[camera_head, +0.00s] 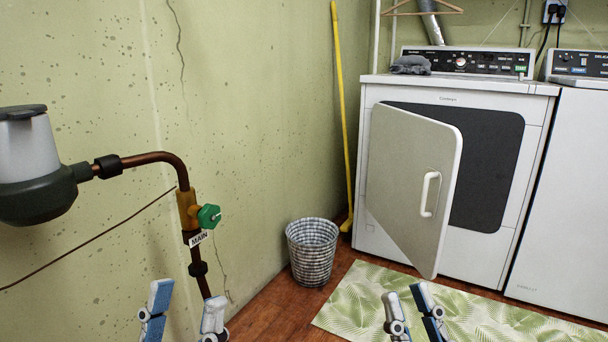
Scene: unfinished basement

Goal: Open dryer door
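The white dryer (376,190) stands against the back wall at the right. Its door (405,170) is partly open, swung out from the left side toward me. A white handle (426,194) is on the door near its free edge. The dark recess (490,165) shows to the right of the door. My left gripper (187,297) is at the bottom left, open and empty, near the copper pipe in the picture. My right gripper (407,296) is at the bottom, below the door in the picture, open and empty. Both are apart from the door.
A checked basket (312,252) and a yellow broom (344,110) stand left of the dryer. A leafy mat (365,303) lies in front. A pipe with a green valve (208,216) is at left. A second white machine (565,190) stands at right. A grey cloth (411,65) lies on the dryer.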

